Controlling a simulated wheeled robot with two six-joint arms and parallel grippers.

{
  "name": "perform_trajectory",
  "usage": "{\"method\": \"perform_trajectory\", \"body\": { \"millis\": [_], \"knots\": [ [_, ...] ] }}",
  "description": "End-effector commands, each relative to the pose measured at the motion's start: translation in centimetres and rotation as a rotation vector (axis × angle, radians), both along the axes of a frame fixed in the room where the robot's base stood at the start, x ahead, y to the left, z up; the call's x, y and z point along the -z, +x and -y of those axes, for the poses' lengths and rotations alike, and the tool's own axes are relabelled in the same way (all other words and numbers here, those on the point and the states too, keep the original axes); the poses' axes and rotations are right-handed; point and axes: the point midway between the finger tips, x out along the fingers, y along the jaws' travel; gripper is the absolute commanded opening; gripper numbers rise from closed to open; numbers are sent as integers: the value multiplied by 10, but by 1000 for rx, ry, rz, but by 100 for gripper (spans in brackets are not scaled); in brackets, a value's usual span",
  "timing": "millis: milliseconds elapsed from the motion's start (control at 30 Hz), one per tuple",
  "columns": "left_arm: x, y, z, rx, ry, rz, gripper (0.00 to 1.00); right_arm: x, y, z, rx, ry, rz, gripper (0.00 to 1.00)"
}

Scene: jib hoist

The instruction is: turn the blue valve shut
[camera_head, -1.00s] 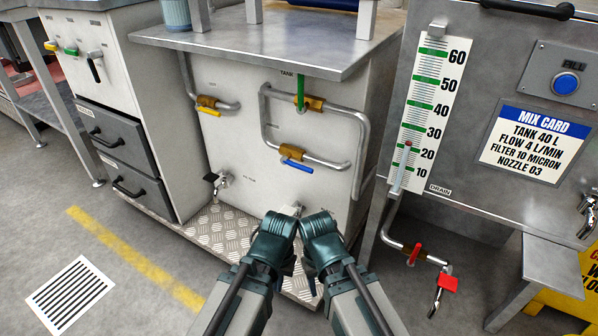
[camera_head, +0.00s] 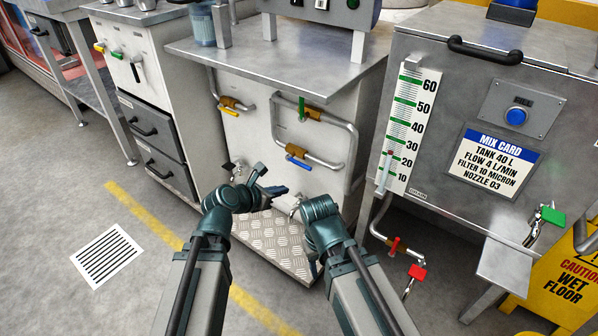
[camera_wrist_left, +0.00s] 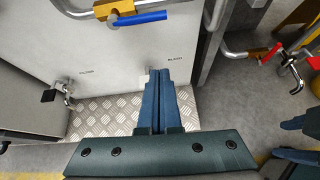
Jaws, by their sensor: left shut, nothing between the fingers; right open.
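The blue valve handle (camera_head: 299,163) sits on a brass body (camera_head: 298,151) in the lower run of the pipe loop on the white cabinet front. The handle lies roughly along the pipe. In the left wrist view the blue handle (camera_wrist_left: 140,18) shows at the top, beyond my fingertips. My left gripper (camera_head: 282,190) is below the handle in the head view and apart from it. It is shut and empty, its fingers (camera_wrist_left: 160,74) together. My right gripper (camera_head: 320,208) is lower right of the valve, its fingers mostly hidden by its wrist; it is open.
A green-handled valve (camera_head: 302,108) is above on the same loop, and a yellow one (camera_head: 230,112) is to the left. A small black-handled tap (camera_head: 229,167) is lower left.

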Motion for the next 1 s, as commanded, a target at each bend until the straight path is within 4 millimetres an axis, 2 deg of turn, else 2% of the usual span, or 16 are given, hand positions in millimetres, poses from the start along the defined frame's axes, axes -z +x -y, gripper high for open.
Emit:
{"method": "perform_trajectory", "body": {
  "millis": [167, 367, 867, 933, 1000],
  "knots": [
    [-5, 3, -3, -40, -46, -11, 0, -2, 0, 0, 0, 0, 0, 50],
    [5, 13, 4, -35, -43, -11, 0, 9, 0, 0, 0, 0, 0, 50],
    [51, 75, 50, -33, -41, -9, 0, 54, 1, 0, 0, 1, 4, 50],
    [34, 74, 50, -35, -40, -10, 0, 38, 1, 0, 0, 1, 3, 50],
    [27, 74, 50, -35, -40, -10, 0, 30, 1, 0, 0, 1, 3, 50]
  ]
}}
